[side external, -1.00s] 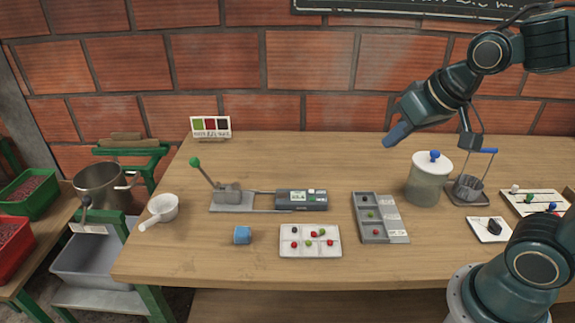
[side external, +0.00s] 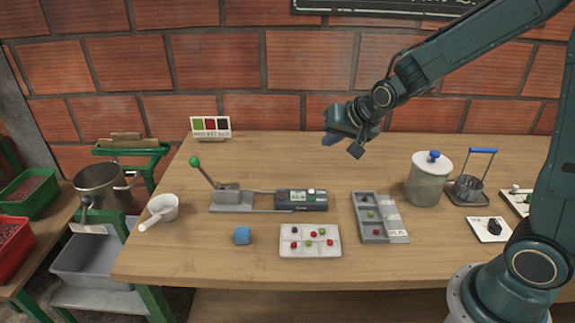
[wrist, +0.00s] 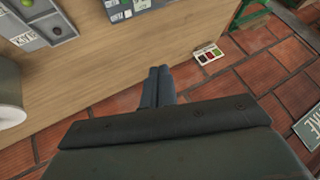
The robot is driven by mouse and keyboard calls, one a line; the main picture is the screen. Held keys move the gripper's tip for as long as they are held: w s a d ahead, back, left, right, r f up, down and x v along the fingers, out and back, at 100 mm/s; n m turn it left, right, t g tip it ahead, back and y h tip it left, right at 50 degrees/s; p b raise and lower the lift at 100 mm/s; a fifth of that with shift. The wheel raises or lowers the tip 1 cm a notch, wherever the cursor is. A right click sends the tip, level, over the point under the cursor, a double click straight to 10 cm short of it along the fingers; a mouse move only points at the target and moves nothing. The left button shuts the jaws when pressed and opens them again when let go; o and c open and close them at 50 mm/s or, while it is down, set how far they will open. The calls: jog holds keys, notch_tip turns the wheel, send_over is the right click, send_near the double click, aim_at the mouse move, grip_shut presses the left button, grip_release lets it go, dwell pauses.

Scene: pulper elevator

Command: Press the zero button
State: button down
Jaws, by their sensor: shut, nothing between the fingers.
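The grey device (side external: 301,200) with a small display and several small buttons sits in the middle of the table. Its button labels are too small to read in the side view, so I cannot tell which is the zero button. Part of the device (wrist: 128,8) shows at the top edge of the wrist view. My gripper (side external: 329,140) is shut and empty, in the air above the back of the table, up and behind the device. Its two fingers (wrist: 159,76) lie together in the wrist view and are apart from the device.
A green-knobbed lever press (side external: 228,194) adjoins the device on the left. A grey compartment tray (side external: 383,238), a white bead tray (side external: 310,250) and a blue block (side external: 242,236) lie nearby. A lidded jar (side external: 427,186) stands to the right. The brick wall is behind.

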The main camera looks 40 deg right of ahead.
aim_at(314, 195)
jog(key=w+d+f+m, duration=0.2)
jog(key=w+f, duration=0.4)
jog(key=f, duration=0.2)
jog(key=shift+d+f+m+t, duration=0.15)
jog(key=shift+f+m+t, duration=0.15)
jog(key=shift+m+t, duration=0.1)
jog(key=shift+f, duration=0.15)
jog(key=shift+f, duration=4.2)
jog(key=shift+f, duration=0.8)
jog(key=shift+r, duration=0.75)
dwell(0.3)
jog(key=shift+r, duration=2.55)
